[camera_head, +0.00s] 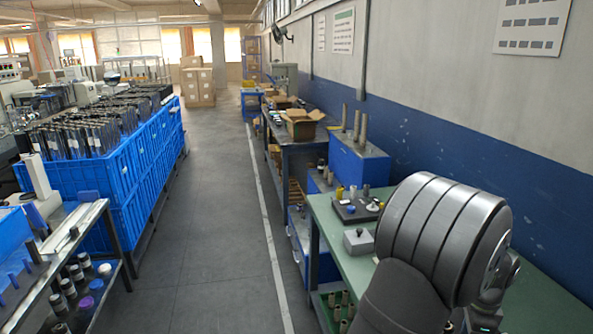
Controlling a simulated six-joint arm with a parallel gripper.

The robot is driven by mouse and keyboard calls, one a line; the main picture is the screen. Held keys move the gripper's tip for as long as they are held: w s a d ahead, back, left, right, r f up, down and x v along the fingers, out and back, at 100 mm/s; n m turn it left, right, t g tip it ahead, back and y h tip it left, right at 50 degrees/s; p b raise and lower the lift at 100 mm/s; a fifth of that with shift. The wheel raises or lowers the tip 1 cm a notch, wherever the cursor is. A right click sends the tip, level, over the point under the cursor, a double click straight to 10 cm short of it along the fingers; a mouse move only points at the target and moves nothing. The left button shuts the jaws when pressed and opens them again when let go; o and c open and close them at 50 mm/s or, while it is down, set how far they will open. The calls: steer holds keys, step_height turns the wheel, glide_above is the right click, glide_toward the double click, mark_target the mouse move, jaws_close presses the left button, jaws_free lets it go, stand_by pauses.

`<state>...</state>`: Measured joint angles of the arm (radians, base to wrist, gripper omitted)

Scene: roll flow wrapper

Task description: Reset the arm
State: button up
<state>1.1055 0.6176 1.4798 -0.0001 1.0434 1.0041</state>
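A large grey arm part with rounded, banded housing fills the lower right of the head camera view, above the green bench top (325,206). It is a part of my own arm. My gripper's fingers cannot be made out in this view, so its state and anything in it are hidden.
A grey box (359,241) and a dark tray (357,210) with small parts sit on the green bench. Blue crates (125,190) with dark rods line the left side. A metal rack with bottles (84,262) stands lower left. The grey floor aisle (215,200) between is clear.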

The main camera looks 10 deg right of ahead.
step_height(320, 180, up, 10)
steer(key=r, duration=0.1)
step_height(320, 180, down, 18)
steer(key=shift+r, duration=0.1)
steer(key=shift+f, duration=0.35)
steer(key=n, duration=0.6)
steer(key=shift+w+r, duration=0.1)
steer(key=shift+w, duration=0.05)
steer(key=n, duration=0.6)
steer(key=shift+w, duration=0.2)
steer(key=shift+r, duration=0.65)
